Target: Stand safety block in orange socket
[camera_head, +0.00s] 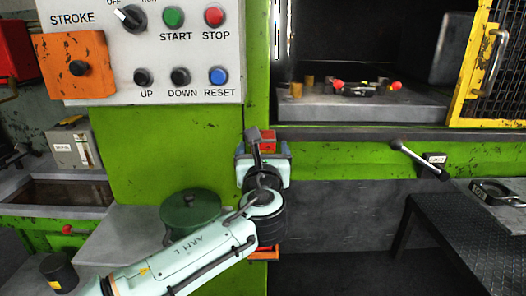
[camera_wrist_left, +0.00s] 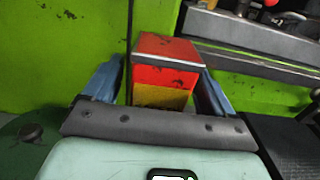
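The safety block (camera_head: 267,147) has a red top part and shows in front of the green press column. In the left wrist view the block (camera_wrist_left: 165,76) is red above and yellow below, with a grey band near its top. My left gripper (camera_head: 263,155) has its blue fingers on either side of the block. The right finger looks close to it; a narrow gap seems to show at the left finger, so I cannot tell whether it is gripped. An orange piece (camera_head: 265,253), perhaps the socket, shows low behind my left arm, mostly hidden. My right gripper is not in view.
A control panel (camera_head: 200,50) with buttons hangs above left. A green round pot (camera_head: 190,212) stands on a grey ledge beside my left arm. A lever (camera_head: 420,160) sticks out at the right. A dark table (camera_head: 450,225) stands at lower right.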

